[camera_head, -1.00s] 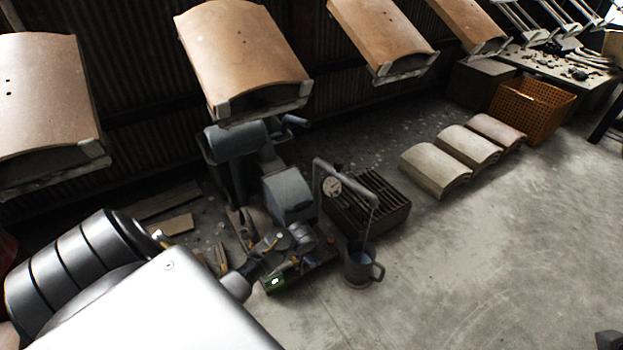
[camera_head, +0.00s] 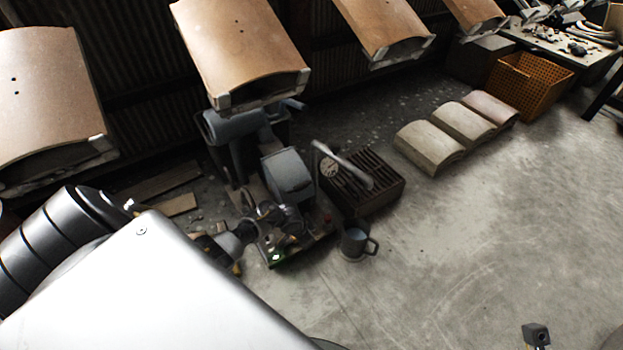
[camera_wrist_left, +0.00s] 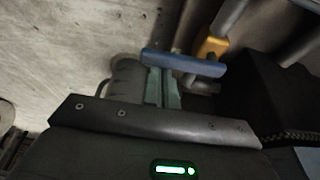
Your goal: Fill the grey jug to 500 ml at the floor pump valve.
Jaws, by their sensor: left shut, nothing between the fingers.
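A round white gauge (camera_head: 329,167) sits by the pipe. In the left wrist view my left gripper (camera_wrist_left: 162,88) is shut and empty, its fingertips at a blue bar (camera_wrist_left: 185,65), touching or very close. A yellow-sleeved handle (camera_wrist_left: 212,46) is just beyond. In the head view its fingers are hard to separate from the pump. A dark block at lower right may be my right gripper (camera_head: 537,335).
A dark slatted box (camera_head: 372,185) stands behind the jug. Curved tiles (camera_head: 430,147) and an orange crate (camera_head: 530,82) lie farther right. Large tiles hang overhead. Floor at right is clear.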

